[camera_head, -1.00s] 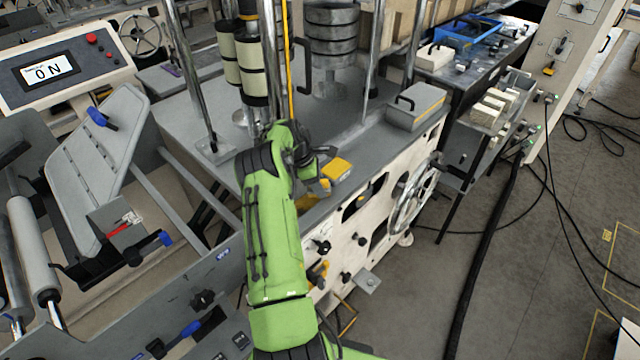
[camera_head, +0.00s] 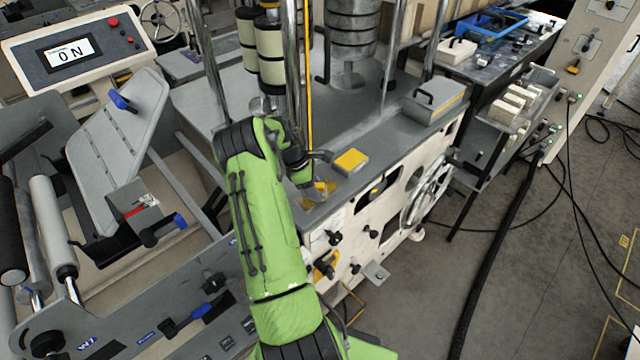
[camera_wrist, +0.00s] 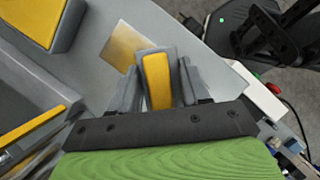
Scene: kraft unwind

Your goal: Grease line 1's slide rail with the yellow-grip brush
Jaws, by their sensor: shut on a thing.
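My gripper (camera_wrist: 158,88) is shut on the brush, whose yellow grip (camera_wrist: 157,80) shows between the two grey fingers in the wrist view. The brush's bristle end is hidden or cannot be made out. In the head view my gripper (camera_head: 303,178) is mostly behind my green wrist, low over the front part of the grey machine deck. A flat tan-yellow patch (camera_wrist: 122,45) lies just beyond the grip in the wrist view; I cannot tell what it is. I cannot tell for sure which part is line 1's slide rail.
A grey box with a yellow top (camera_head: 350,161) sits on the deck (camera_head: 385,135) right of my gripper. A grey box with a handle (camera_head: 435,99) stands farther right. Upright metal posts and a yellow strip (camera_head: 309,80) rise behind my wrist. A handwheel (camera_head: 428,192) sticks out from the front.

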